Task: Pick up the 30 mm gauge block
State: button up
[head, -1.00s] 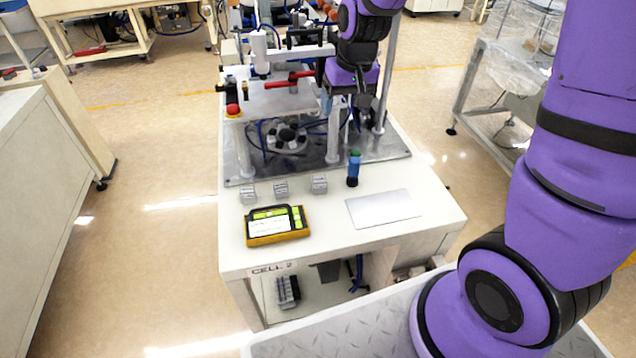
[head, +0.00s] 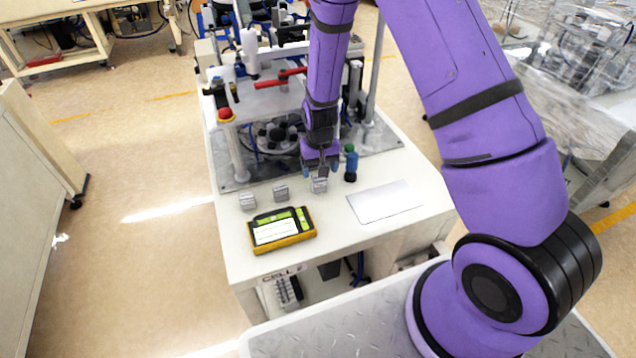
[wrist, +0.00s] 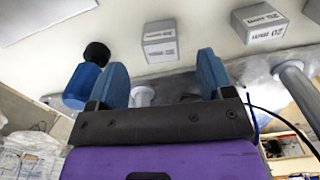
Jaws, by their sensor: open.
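Three small grey gauge blocks stand in a row on the white bench top: a left block (head: 247,201), a middle block (head: 281,193) and a right block (head: 319,186). The middle block (wrist: 260,23) is off to the right there.
A blue bottle-like item (head: 351,166) stands close beside the right block; it also shows in the wrist view (wrist: 82,85). A yellow-framed tablet (head: 281,230) and a pale plate (head: 384,202) lie nearer the front. The fixture with posts (head: 237,150) stands behind.

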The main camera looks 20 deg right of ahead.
aim_at(319, 178)
jog(key=shift+w+f, duration=0.15)
jog(key=shift+f, duration=3.4)
jog(key=c, duration=1.1)
jog(key=shift+r, duration=0.15)
